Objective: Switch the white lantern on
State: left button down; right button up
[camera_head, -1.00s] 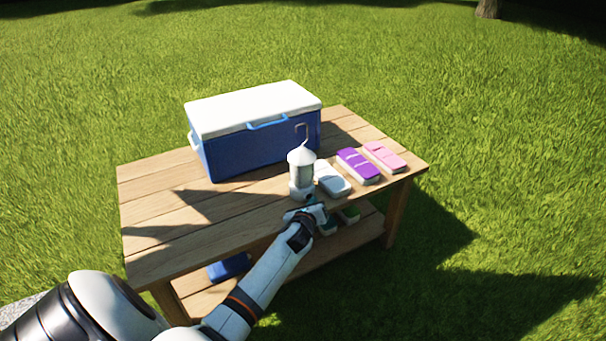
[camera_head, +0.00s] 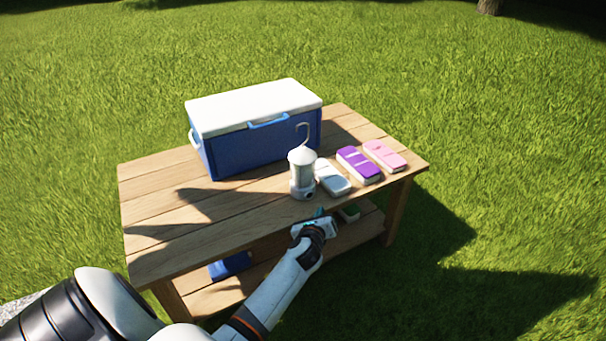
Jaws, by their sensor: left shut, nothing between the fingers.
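The white lantern (camera_head: 302,176) stands upright near the front edge of the wooden table, its wire hook raised above the cap. A small dark round spot shows low on its front. I cannot tell whether it is lit. My left gripper (camera_head: 319,213) is shut and empty, just in front of the table edge and below the lantern's base, apart from it. The fingertips are small in this view. My right gripper is not in view.
A blue cooler with a white lid (camera_head: 255,110) stands behind the lantern. White (camera_head: 333,178), purple (camera_head: 358,164) and pink (camera_head: 384,155) cases lie to its right. The left part of the tabletop (camera_head: 190,215) is clear. A blue thing (camera_head: 230,265) lies on the lower shelf.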

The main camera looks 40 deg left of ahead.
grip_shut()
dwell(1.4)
